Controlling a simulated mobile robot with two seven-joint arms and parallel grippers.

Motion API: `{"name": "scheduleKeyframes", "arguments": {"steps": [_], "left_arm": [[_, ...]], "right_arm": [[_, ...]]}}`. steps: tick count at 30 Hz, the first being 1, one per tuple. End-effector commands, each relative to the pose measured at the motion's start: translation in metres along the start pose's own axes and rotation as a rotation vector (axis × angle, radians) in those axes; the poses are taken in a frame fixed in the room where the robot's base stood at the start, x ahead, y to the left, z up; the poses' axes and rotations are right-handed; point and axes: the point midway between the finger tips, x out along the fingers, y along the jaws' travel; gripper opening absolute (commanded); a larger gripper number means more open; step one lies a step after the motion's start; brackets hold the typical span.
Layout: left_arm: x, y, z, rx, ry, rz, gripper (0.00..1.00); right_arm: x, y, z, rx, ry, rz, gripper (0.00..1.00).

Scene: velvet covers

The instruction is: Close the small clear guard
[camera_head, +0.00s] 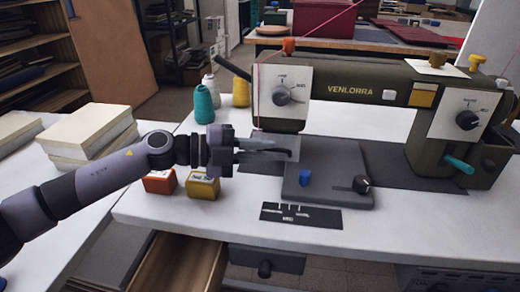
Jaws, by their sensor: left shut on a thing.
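The olive sewing machine (375,90) marked VENLORRA stands on the white table. My left gripper (289,155) reaches in from the left, just under the machine's left head and at the left edge of the grey plate (325,190). Its fingers are closed together on something small. The clear guard is hard to make out here, being see-through and partly behind the fingers, so its exact angle cannot be told. My right gripper is not in view.
A blue knob (305,177) and a black knob (361,184) stick up from the plate. Thread cones (204,104) stand behind my left arm. A red box (160,181) and a yellow box (202,187) sit below it. An open drawer (175,265) juts out under the table.

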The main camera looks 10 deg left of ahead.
Motion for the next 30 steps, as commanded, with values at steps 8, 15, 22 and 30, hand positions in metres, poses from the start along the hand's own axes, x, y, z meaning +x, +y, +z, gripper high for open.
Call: {"name": "scheduleKeyframes", "arguments": {"steps": [8,15,22,30], "left_arm": [[-0.001,-0.002,0.002,0.002,-0.006,-0.002,0.36],[0.0,-0.001,0.001,-0.001,-0.003,-0.001,0.36],[-0.018,-0.001,0.002,-0.001,-0.006,0.0,0.36],[-0.059,-0.001,0.002,-0.001,-0.007,0.0,0.36]], "right_arm": [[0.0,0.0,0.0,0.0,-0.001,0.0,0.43],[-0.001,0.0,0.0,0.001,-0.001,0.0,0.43],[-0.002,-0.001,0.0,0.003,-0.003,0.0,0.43],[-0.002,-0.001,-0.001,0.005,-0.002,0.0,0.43]]}}
